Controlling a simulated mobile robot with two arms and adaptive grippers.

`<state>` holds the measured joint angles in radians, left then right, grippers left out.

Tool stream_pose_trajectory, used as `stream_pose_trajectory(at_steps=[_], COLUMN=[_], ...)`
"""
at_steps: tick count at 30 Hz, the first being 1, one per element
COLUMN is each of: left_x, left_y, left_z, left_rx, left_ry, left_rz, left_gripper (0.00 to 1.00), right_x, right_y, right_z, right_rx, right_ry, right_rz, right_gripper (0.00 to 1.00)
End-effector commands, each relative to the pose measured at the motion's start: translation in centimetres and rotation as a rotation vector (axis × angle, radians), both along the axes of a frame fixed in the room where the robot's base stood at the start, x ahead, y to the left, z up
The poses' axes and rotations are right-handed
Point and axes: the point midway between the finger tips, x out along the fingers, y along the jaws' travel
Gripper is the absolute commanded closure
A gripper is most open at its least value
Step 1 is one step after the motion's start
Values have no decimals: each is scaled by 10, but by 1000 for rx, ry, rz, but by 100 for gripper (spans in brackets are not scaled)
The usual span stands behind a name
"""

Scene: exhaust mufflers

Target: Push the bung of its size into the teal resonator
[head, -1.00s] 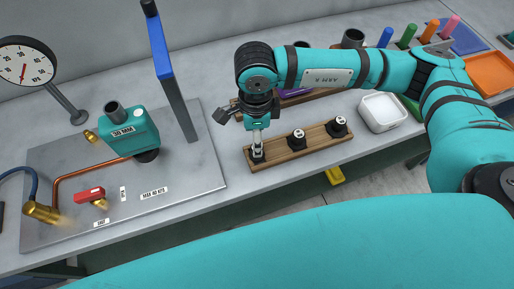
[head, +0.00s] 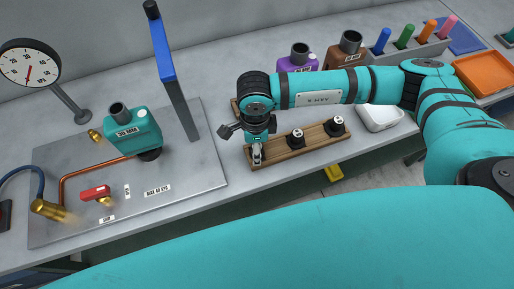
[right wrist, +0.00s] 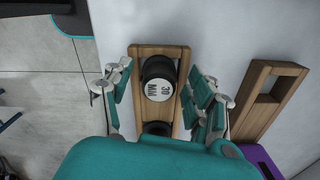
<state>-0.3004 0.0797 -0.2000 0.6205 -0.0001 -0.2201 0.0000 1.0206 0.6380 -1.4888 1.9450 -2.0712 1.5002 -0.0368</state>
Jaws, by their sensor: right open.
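The teal resonator (head: 138,132) stands upright on the metal plate at the left, its dark pipe end at the top and its label apparently reading 36 MM. Several black bungs with white tops sit in a wooden rack (head: 285,147): one in the middle (head: 296,139), one at the right (head: 336,126). My right gripper (head: 257,158) is at the rack's left end. In the right wrist view its open fingers stand on both sides of a bung (right wrist: 158,78), not visibly gripping it. That bung's label looks like 30 or 36 MM. My left gripper is out of view.
A blue-topped post (head: 172,85) stands between the resonator and the rack. A gauge (head: 31,66), a red-handled valve (head: 95,192) and brass fittings are on the left.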

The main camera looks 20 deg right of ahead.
Motion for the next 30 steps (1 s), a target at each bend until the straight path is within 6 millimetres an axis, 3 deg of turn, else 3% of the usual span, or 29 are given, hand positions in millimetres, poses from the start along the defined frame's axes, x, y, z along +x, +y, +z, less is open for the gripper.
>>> stream_pose_trajectory(at_steps=[3,15,25,30], left_x=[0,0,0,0], left_y=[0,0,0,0], left_z=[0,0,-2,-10], left_rx=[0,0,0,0], left_ry=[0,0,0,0], left_rz=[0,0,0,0], left_gripper=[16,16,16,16], right_x=[0,0,1,1], right_y=[0,0,0,0], right_z=[0,1,3,15], right_rx=[0,0,1,1], right_ry=[0,0,-1,-3], right_rz=[0,-1,-1,0], right_gripper=[44,96,97,97])
